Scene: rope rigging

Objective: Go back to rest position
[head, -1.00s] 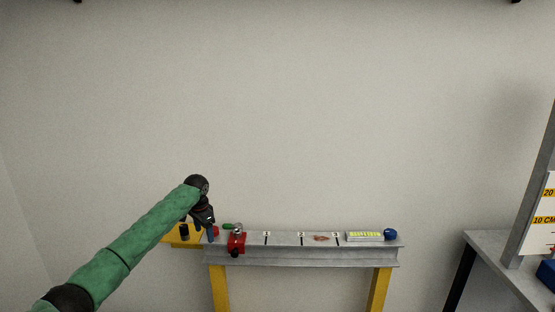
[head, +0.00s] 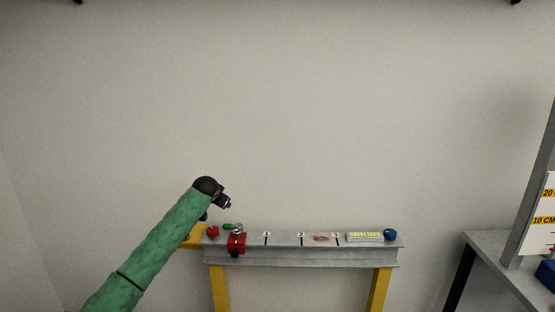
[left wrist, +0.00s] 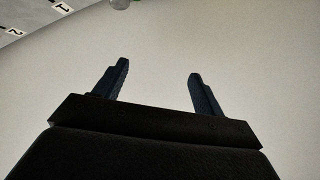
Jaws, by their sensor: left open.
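My left gripper (left wrist: 158,82) is open and empty in the left wrist view, its two dark fingers wide apart with only pale background between them. In the head view my green-sleeved left arm comes in from the lower left, and its dark wrist is raised above the left end of the grey beam (head: 310,256). The fingers are hard to make out there. My right gripper is in neither view.
A grey table (head: 490,250) stands at right. The wall area above is clear.

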